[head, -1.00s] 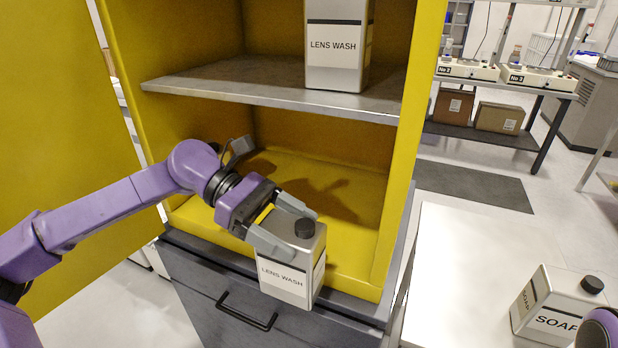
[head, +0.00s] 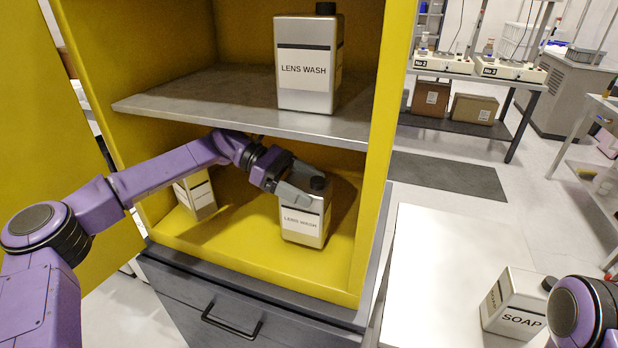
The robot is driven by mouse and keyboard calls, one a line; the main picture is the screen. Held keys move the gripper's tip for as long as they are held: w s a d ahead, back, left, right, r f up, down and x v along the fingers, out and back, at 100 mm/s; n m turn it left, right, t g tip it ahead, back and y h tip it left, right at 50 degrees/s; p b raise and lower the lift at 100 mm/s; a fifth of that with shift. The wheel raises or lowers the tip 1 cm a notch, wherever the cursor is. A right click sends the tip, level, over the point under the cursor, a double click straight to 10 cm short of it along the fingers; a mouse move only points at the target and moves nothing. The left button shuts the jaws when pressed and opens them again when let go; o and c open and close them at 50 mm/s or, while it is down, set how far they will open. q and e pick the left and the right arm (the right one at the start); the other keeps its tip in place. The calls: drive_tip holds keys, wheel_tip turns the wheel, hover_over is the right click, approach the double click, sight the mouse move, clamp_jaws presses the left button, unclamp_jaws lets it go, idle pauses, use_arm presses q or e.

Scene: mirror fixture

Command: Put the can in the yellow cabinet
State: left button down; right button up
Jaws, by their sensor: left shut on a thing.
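The yellow cabinet (head: 372,170) stands open in front of me, with a grey shelf above its yellow lower compartment. My left gripper (head: 300,192) is inside the lower compartment, shut on a silver LENS WASH can (head: 304,224) near its black cap. This can is upright over the compartment floor; I cannot tell if it touches it. A second LENS WASH can (head: 307,65) stands on the shelf. Another can (head: 197,194) with a white label is in the lower compartment at the left, partly hidden by my left arm. My right gripper is out of view.
A SOAP can (head: 515,302) stands on the white table (head: 440,265) right of the cabinet, beside my right arm. The open yellow door (head: 50,150) is at the left. A grey drawer with a black handle (head: 232,322) is below the compartment.

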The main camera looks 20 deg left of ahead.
use_arm(q)
drive_tip(key=w, duration=0.1)
drive_tip(key=w+p, duration=0.1)
drive_tip(key=w, duration=0.1)
drive_tip(key=shift+w+d+f+p, duration=0.1)
drive_tip(key=shift+f+p, duration=0.2)
drive_tip(key=shift+f, duration=0.35)
drive_tip(key=shift+s, duration=0.25)
drive_tip(key=shift+w+f+b, duration=0.1)
drive_tip(key=shift+f+b, duration=0.15)
drive_tip(key=shift+b, duration=0.05)
unclamp_jaws()
drive_tip(key=shift+r, duration=0.15)
drive_tip(key=a+r+b, duration=0.1)
drive_tip(key=a+b, duration=0.3)
drive_tip(key=a, duration=1.1)
drive_tip(key=shift+w+b, duration=0.15)
drive_tip(key=shift+b, duration=0.15)
